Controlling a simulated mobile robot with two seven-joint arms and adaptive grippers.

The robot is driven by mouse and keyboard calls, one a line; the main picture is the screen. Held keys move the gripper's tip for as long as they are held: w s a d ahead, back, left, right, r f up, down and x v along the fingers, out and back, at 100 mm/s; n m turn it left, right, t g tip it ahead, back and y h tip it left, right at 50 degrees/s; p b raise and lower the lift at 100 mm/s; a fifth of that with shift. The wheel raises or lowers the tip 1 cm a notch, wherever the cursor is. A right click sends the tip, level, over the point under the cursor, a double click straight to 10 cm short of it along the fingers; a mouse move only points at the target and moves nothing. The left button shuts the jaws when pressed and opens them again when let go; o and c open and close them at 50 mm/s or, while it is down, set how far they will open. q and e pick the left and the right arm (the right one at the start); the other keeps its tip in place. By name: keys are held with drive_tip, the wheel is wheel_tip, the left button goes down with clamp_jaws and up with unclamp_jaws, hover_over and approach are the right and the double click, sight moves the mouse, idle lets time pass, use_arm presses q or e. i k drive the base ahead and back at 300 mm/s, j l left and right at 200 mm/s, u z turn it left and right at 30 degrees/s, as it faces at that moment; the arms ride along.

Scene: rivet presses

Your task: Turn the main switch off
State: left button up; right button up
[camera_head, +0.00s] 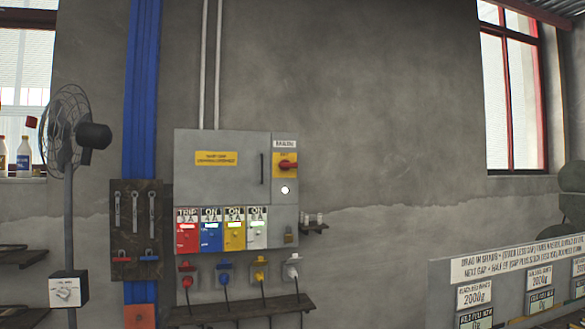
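A grey electrical cabinet (222,170) hangs on the far wall. At its upper right is the main switch (287,165), a red handle on a yellow plate under a small white label. The red handle appears to lie horizontal. A round white lamp or button (285,190) sits just below it. Red, blue, yellow and white breaker panels (221,230) line the cabinet's lower part; the red one reads TRIP and the others read ON. Neither of my grippers shows in this view.
A shelf (240,311) with coloured plugs above it juts out below the cabinet. A standing fan (68,140) and a wrench board (136,230) are to the left. A grey sign panel (440,290) stands at the lower right.

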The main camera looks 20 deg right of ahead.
sight(284, 166)
drive_tip(key=i+l, duration=0.8)
drive_tip(key=i, duration=0.1)
